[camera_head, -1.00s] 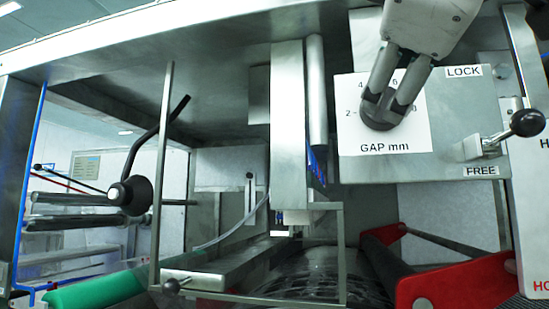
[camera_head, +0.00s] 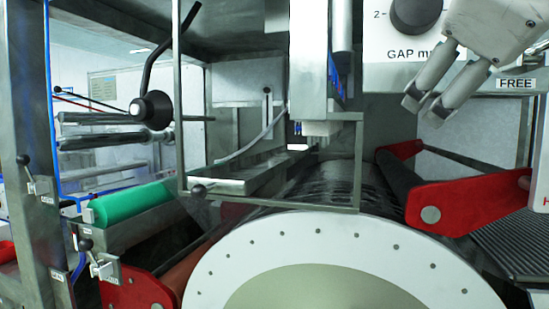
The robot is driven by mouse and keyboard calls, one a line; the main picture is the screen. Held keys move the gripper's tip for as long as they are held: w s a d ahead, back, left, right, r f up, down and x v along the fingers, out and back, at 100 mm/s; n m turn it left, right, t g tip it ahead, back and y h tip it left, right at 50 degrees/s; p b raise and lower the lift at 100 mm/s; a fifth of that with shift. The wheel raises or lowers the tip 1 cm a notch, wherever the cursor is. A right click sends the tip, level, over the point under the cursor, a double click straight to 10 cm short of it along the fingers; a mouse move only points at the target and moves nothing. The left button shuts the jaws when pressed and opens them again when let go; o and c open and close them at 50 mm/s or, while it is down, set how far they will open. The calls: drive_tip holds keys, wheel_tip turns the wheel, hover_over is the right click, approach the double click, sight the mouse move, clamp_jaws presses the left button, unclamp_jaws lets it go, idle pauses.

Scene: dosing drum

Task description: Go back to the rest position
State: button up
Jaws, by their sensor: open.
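My gripper (camera_head: 422,108) is at the upper right, in front of the panel, with its two fingers pointing down and left. The fingers are open and nothing is between them. The dark round gap knob (camera_head: 416,14) on the white "GAP mm" label (camera_head: 398,45) is just above and left of the fingers, apart from them. The top of the knob and of its dial is cut off by the picture edge.
A large white-rimmed drum (camera_head: 215,262) fills the bottom middle. Red brackets (camera_head: 465,197) stand at the right. A thin metal frame (camera_head: 270,206) crosses the middle. A black ball lever (camera_head: 150,108) and a green roller (camera_head: 130,203) are at the left.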

drive_tip(key=s+f+m+g+y+p, duration=0.1)
drive_tip(key=s+f+m+g, duration=0.1)
drive_tip(key=f, duration=0.8)
drive_tip(key=s+f+m+g+y+p, duration=0.2)
drive_tip(key=s+f+g, duration=0.2)
drive_tip(key=f, duration=0.6)
drive_tip(key=s+f+m+g+y+p, duration=0.1)
drive_tip(key=s+f+m+g, duration=0.1)
drive_tip(key=f, duration=0.8)
drive_tip(key=shift+s+d+m+g+y+p, duration=0.3)
drive_tip(key=shift+s+d+g+y+p, duration=0.1)
drive_tip(key=shift+s+g, duration=0.5)
drive_tip(key=shift+s, duration=0.1)
